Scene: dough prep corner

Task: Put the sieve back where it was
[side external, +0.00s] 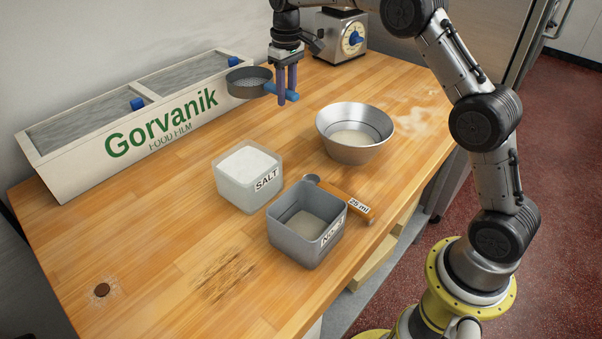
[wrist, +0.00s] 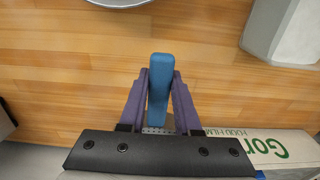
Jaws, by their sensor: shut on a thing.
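The sieve has a round grey pan (side external: 250,82) and a blue handle. My gripper (side external: 287,92) is shut on the blue handle and holds the sieve above the table, near the right end of the film box in the side view. In the wrist view the blue handle (wrist: 160,90) stands between my purple fingers, and only a little of the mesh shows behind them. The sieve's height above the table is hard to judge.
The Gorvanik film box (side external: 75,165) lies along the wall. A scale (side external: 341,38) stands at the back. A metal bowl (side external: 355,150), salt tub (side external: 238,195), grey tub (side external: 290,250) and 25 ml scoop (side external: 345,202) stand or lie mid-table. The front left is mostly clear.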

